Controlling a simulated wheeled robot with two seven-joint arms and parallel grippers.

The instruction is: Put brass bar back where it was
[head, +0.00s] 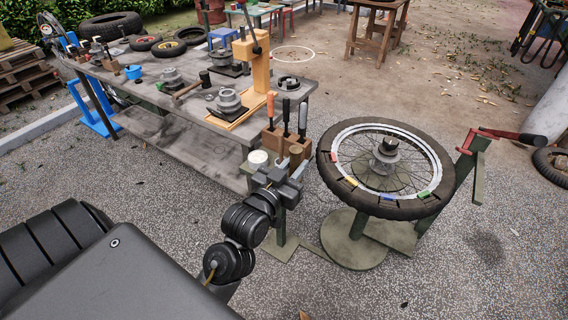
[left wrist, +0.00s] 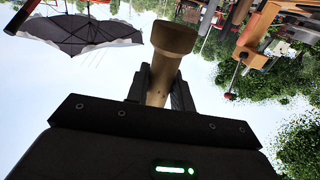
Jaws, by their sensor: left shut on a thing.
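The brass bar (left wrist: 170,55) is a dull brown-gold piece with a wider, flared end. It stands up between the two dark fingers of my left gripper (left wrist: 161,88) in the left wrist view. In the head view my left gripper (head: 290,170) is shut on it, close to the front of the wooden tool block (head: 284,141). Only the bar's small brownish top (head: 296,151) shows there, and the fingers hide its lower part. I cannot tell whether it touches anything else. My right gripper is not in view.
A spoked wheel with a black tyre (head: 334,178) lies flat on a green stand, just right of my left gripper. The grey workbench (head: 180,140), with an orange press (head: 262,70), stands behind. Gravel in front is clear.

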